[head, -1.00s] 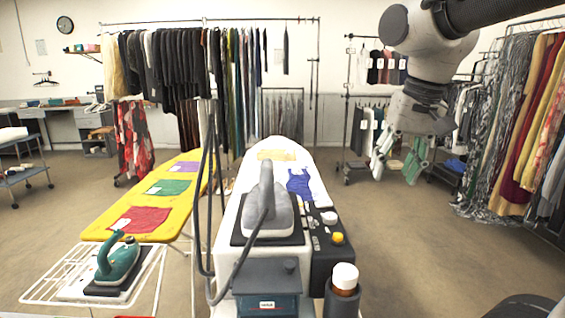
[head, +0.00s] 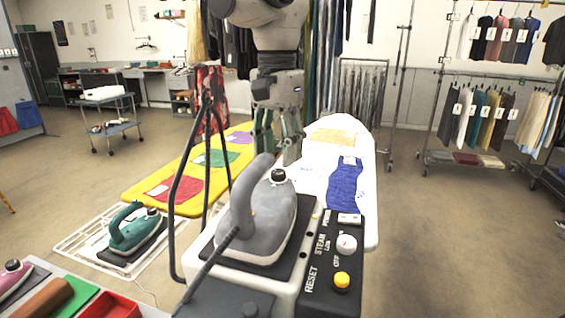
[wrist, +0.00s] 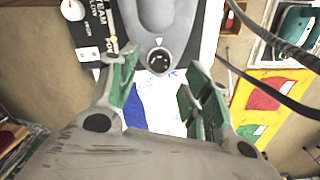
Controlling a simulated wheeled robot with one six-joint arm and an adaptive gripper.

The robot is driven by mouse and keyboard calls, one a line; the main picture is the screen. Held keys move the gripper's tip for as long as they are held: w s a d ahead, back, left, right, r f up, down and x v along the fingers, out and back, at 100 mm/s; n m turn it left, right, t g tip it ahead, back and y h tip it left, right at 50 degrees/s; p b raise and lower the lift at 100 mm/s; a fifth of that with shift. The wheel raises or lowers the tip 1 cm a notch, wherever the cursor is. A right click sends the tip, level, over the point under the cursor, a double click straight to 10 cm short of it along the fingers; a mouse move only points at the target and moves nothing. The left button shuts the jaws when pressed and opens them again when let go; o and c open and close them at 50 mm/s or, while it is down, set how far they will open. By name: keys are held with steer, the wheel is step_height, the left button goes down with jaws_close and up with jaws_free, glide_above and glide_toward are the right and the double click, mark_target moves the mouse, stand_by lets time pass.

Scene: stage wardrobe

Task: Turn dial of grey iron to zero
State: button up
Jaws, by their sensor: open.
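The grey iron (head: 256,222) rests on a dark pad at the near end of the white ironing board (head: 368,160). Its dial (head: 278,176) is a black knob at the iron's far tip. In the wrist view the dial (wrist: 159,60) shows small white marks and a white pointer above it on the grey iron (wrist: 165,14); I cannot read the setting. My gripper (head: 278,152) points down above the board, just beyond the dial. In the wrist view my gripper (wrist: 161,70) is open, its green-padded fingers apart on either side of the dial, with nothing held.
A black control panel (head: 318,282) with a white knob (head: 346,245) and yellow button (head: 341,280) is right of the iron. A dark cable loop (head: 172,215) rises at its left. A green iron (head: 131,228) stands on a white rack.

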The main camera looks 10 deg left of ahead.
mark_target(278, 171)
steer(key=shift+f, duration=1.95)
steer(key=shift+c, duration=0.2)
steer(key=c, duration=1)
steer(key=shift+c, duration=0.2)
